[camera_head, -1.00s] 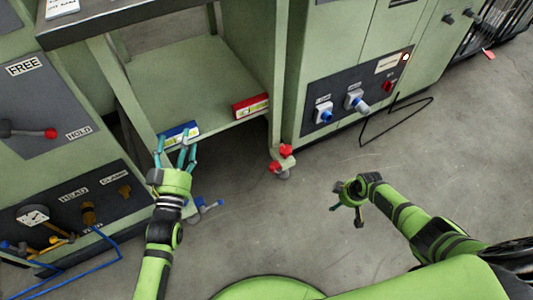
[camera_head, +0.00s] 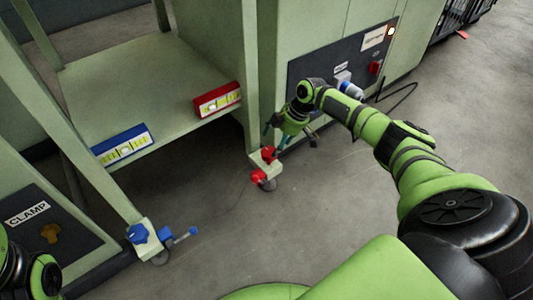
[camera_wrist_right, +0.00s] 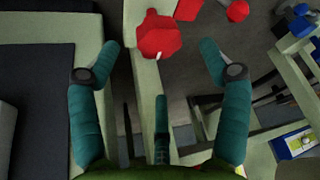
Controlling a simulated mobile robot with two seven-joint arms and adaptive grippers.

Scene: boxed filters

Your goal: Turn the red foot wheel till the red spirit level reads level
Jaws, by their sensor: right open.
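The red spirit level (camera_head: 218,100) lies at the right front of the green shelf; its bubble is too small to read. The red foot wheel (camera_head: 268,154) is at the foot of the shelf's right leg, with another red part (camera_head: 260,177) below it. My right gripper (camera_head: 277,140) is open just above the wheel. In the right wrist view, the red wheel (camera_wrist_right: 157,38) appears between and ahead of the spread fingertips (camera_wrist_right: 161,60), and no finger visibly touches it. My left gripper is out of view.
A blue spirit level (camera_head: 122,145) lies at the shelf's left front. A blue foot wheel (camera_head: 138,234) with a handle is at the left leg. A cabinet panel (camera_head: 310,68) with plugs stands behind my right arm. The floor (camera_head: 330,200) in front is clear.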

